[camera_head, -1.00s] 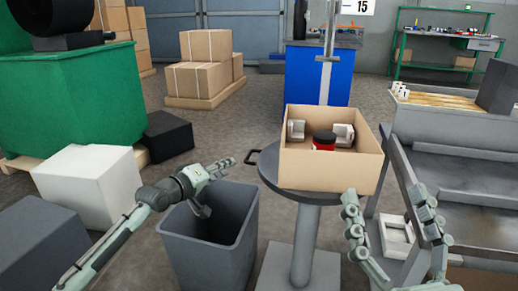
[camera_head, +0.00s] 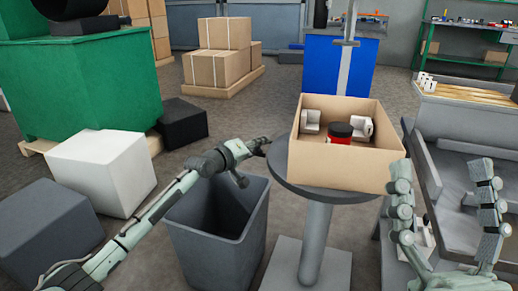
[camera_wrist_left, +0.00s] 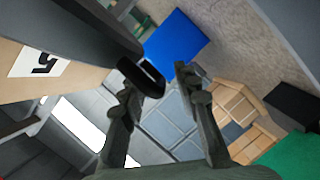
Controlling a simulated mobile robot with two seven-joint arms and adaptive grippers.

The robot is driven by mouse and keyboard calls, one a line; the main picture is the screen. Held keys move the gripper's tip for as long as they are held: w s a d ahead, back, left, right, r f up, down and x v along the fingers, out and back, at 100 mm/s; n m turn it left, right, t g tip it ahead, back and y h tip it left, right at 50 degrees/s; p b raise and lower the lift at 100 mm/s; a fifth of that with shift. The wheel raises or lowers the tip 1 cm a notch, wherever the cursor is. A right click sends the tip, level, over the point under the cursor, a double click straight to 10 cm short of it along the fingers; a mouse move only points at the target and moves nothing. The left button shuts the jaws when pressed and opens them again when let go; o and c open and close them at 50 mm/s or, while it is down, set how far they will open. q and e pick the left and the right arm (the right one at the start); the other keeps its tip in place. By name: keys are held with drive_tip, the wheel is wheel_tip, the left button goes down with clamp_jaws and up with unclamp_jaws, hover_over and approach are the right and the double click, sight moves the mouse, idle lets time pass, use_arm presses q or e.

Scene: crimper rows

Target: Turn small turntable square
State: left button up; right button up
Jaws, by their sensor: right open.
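The turntable (camera_head: 350,198) is a round dark grey disc on a grey post. An open cardboard box (camera_head: 340,172) stands on it, set somewhat askew. Inside are a red jar with a black lid (camera_head: 340,132) and white-grey blocks (camera_head: 310,121). My left gripper (camera_head: 264,146) is at the disc's left edge. In the left wrist view its fingers (camera_wrist_left: 164,76) are apart, with a black loop handle (camera_wrist_left: 142,77) close to the left finger; a firm grip is not visible. The handle is mostly hidden in the head view. My right gripper (camera_head: 440,172) is open and empty, right of the box.
A grey bin (camera_head: 215,235) stands below my left arm. White (camera_head: 105,170) and black (camera_head: 183,123) boxes lie to the left. A grey bench (camera_head: 470,150) is close on the right, with a white frame part (camera_head: 428,236) partly behind my right gripper.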

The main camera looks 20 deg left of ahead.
use_arm(q)
drive_tip(key=shift+c, duration=0.6)
clamp_jaws()
